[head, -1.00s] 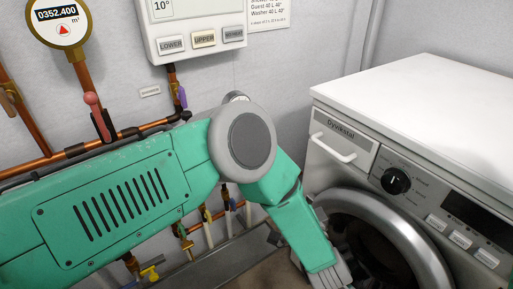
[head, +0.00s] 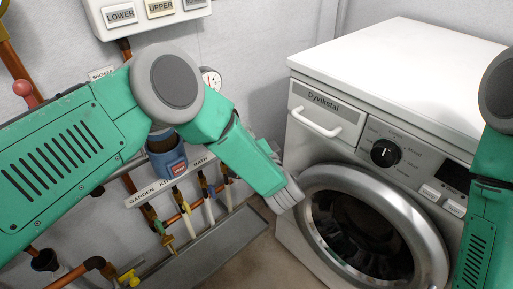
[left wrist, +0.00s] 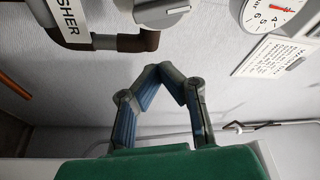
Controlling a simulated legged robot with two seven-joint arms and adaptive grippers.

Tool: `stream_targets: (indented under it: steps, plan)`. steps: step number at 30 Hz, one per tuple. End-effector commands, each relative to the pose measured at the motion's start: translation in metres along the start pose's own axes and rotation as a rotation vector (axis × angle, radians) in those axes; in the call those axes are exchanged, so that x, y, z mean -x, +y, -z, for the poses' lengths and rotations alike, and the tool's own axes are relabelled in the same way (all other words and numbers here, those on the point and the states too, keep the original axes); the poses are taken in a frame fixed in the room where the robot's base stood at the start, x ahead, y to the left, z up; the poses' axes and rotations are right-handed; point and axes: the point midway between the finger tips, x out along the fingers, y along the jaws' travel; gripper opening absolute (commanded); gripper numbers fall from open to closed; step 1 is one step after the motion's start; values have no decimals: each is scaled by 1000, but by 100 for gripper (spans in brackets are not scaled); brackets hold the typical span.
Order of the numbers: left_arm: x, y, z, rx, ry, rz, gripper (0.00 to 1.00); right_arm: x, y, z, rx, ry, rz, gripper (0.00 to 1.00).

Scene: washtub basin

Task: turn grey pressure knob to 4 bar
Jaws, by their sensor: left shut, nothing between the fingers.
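A grey knob (left wrist: 160,12) shows at the top edge of the left wrist view, partly cut off, by a dark pipe elbow; I cannot tell for sure that it is the pressure knob. A round white gauge (left wrist: 272,18) with 4, 5 and 6 on its dial is at the top right, also cut off. The gauge (head: 211,79) also shows in the head view, partly behind my left arm. My left gripper (head: 286,195) is shut and empty, in front of the washing machine; its fingertips (left wrist: 166,70) meet below the knob in the wrist picture, apart from it.
A white washing machine (head: 400,70) with a round door stands at the right. Labelled taps and pipes (head: 185,205) run along the wall at lower left. A white control box (head: 145,20) is above. My right arm shows at the right edge, its gripper out of sight.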

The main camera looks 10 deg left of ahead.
Motion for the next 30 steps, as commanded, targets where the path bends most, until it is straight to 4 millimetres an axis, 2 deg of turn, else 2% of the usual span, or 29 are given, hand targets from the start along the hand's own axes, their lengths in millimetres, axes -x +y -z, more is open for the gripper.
stream_targets:
  steps: [1,9,23,30]
  plan:
    - [-10,2,-1,1,-3,3,0,-5,0,0,0,0,0,40]
    - [5,1,-31,-5,2,0,0,-11,0,0,1,0,0,40]
    - [6,0,-37,-3,2,0,0,-11,0,0,0,0,0,40]
    - [-2,-6,-48,-73,3,-20,0,5,0,0,1,0,0,40]
